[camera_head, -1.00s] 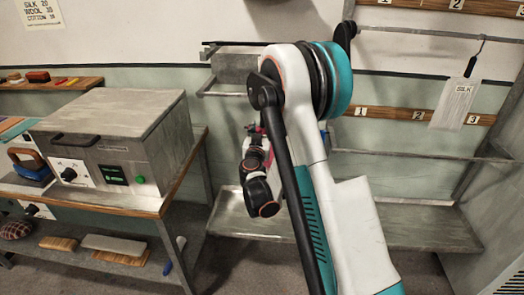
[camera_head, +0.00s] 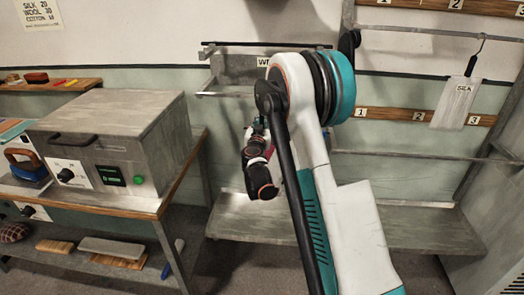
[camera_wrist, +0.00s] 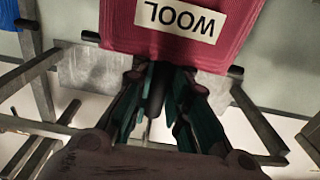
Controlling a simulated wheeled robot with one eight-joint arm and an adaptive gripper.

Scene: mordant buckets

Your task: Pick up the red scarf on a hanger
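The red scarf (camera_wrist: 178,45), ribbed and with a white WOOL label that reads upside down, fills the upper middle of the wrist view. A dark upright piece (camera_wrist: 155,90), which looks like its hanger's handle, runs between my two fingers. My gripper (camera_wrist: 158,75) has its fingertips drawn in close on both sides of that piece, seemingly shut on it. In the head view my gripper (camera_head: 258,125) is small, partly hidden behind my arm. Only a small reddish patch shows beside it, and the rest of the scarf is hidden there.
A grey wall rack (camera_head: 225,93) is behind my gripper, with a partly covered white label. A pale SILK piece (camera_head: 456,102) hangs from the right rail. A bench with a metal box (camera_head: 115,130) stands at left. A low metal shelf (camera_head: 425,228) is behind my arm.

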